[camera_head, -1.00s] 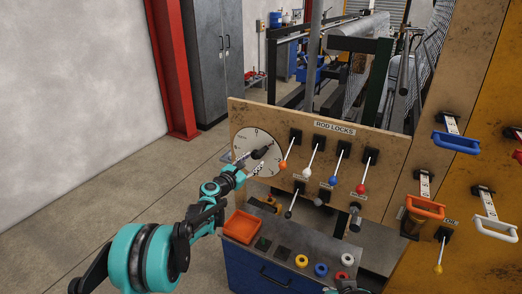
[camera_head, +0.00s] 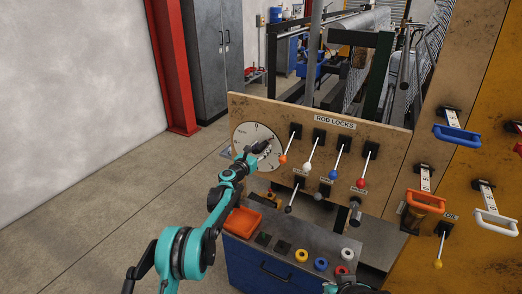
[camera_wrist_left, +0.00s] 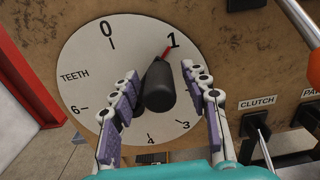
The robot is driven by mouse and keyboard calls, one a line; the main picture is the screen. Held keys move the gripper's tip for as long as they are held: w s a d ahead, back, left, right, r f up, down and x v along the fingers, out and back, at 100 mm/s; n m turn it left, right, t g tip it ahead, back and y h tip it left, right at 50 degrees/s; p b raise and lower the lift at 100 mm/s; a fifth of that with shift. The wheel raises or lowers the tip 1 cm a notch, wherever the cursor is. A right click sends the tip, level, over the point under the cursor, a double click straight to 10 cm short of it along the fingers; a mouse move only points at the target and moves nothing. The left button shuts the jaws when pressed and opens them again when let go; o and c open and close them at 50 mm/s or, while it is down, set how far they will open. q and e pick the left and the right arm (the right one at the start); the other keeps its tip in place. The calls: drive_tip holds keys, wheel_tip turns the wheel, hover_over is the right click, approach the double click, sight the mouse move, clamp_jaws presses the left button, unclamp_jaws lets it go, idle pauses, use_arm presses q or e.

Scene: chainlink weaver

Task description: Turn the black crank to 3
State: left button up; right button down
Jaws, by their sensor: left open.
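The black crank (camera_wrist_left: 158,88) stands out from a round white dial (camera_wrist_left: 82,60) marked TEETH. Its red pointer (camera_wrist_left: 168,50) is at the 1. The 0, 3, 4 and 6 show; my right-hand finger covers the area where the 2 would be. My left gripper (camera_wrist_left: 160,76) is open, with one purple-padded finger on each side of the crank and gaps visible between. In the head view my left gripper (camera_head: 259,149) is at the dial (camera_head: 242,135) and hides much of the crank. My right gripper does not show clearly.
Right of the dial are levers with orange (camera_head: 283,158), white (camera_head: 307,167), blue and red knobs. The CLUTCH lever (camera_wrist_left: 262,140) is close to my right-hand finger. An orange tray (camera_head: 243,221) sits on the bench below. Open floor lies left.

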use_arm(q)
clamp_jaws()
wheel_tip(320, 180, down, 12)
drive_tip(key=m+b, duration=0.6)
drive_tip(key=m, duration=1.1)
drive_tip(key=shift+m, duration=0.4)
